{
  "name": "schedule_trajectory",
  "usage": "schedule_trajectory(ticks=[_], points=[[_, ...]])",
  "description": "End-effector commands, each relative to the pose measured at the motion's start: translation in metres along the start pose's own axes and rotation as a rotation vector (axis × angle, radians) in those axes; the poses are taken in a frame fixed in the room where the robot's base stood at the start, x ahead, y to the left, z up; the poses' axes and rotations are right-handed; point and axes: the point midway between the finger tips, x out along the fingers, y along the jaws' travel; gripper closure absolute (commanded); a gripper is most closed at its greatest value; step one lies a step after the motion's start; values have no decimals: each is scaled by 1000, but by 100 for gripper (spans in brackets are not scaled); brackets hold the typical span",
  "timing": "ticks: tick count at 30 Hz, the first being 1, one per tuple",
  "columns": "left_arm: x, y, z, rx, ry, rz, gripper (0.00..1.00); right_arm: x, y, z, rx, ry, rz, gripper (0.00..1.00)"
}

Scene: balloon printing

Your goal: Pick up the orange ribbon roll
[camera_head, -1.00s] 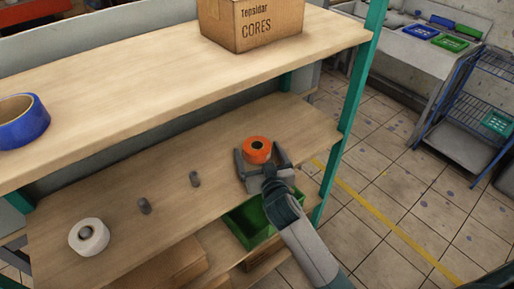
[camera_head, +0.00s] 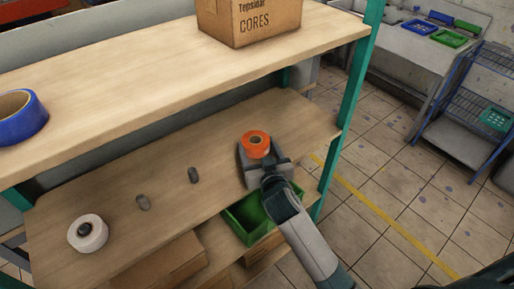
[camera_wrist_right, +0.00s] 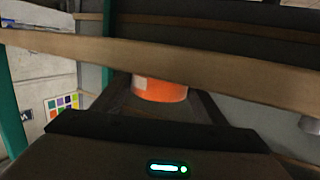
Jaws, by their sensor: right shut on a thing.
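The orange ribbon roll (camera_head: 256,143) is at the right part of the middle shelf in the head view. My right gripper (camera_head: 257,154) comes from the front right and is shut on it, with a finger on each side. In the right wrist view the orange roll (camera_wrist_right: 160,90) sits between the two dark fingers, its upper part hidden behind a wooden shelf edge. I cannot tell whether the roll still touches the shelf. My left gripper is not in view.
A white roll (camera_head: 88,233) and two small grey pieces (camera_head: 193,175) lie on the middle shelf (camera_head: 160,205). The upper shelf holds a blue roll (camera_head: 22,118) and a cardboard box (camera_head: 250,22). A green bin (camera_head: 243,222) sits below. A green post (camera_head: 345,115) stands at right.

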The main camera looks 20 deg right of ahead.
Motion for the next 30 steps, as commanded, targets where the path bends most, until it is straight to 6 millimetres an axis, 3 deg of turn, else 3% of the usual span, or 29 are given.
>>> schedule_trajectory(ticks=[8, 21, 30], points=[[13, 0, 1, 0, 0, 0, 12, -5, 0, -35, 2, 7, -1, 62], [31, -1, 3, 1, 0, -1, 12, -62, 63, -74, -2, 4, 1, 62], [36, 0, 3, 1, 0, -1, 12, -85, 88, -91, 0, 1, 0, 62]])
